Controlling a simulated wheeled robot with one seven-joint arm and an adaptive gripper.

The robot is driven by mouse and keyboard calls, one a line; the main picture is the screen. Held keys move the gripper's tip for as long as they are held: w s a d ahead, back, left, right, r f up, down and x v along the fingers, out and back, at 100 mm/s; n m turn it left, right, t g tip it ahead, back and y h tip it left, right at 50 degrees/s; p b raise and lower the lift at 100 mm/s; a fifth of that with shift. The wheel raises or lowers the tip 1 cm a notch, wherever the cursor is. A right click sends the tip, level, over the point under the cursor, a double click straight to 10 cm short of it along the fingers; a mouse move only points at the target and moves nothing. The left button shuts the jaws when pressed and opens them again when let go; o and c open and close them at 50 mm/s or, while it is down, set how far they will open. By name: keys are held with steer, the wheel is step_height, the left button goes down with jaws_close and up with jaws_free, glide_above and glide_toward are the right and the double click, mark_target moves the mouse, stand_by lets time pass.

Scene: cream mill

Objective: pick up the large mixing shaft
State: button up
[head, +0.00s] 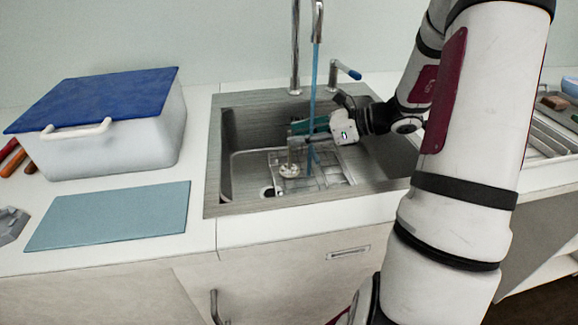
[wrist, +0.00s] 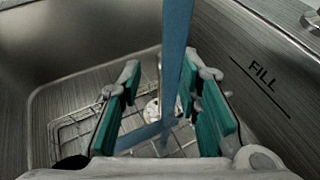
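What looks like the mixing shaft (head: 289,170) has a round, pale, holed end low in the sink, on or just above a wire rack (head: 330,172); a thin stem rises from it. In the wrist view the pale end (wrist: 152,109) lies beyond my fingers, partly hidden by a blue water stream. My gripper (head: 302,132) is over the sink, above and beside the shaft. In the wrist view its teal fingers (wrist: 161,85) are wide apart, with the blue stream crossing between them. I see no contact with the shaft, and I cannot tell its size.
The steel sink (head: 228,190) has walls close around my gripper. A faucet (head: 295,50) stands behind it, with blue water (head: 313,75) falling into the basin. A blue-lidded bin (head: 110,145) and a teal board (head: 110,215) lie left. A drying rack (head: 545,135) is at right.

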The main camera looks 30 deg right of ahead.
steer(key=x, duration=0.3)
steer(key=shift+w+a+f+b, duration=0.1)
steer(key=shift+w+b, duration=0.15)
steer(key=shift+b, duration=0.1)
jaws_close()
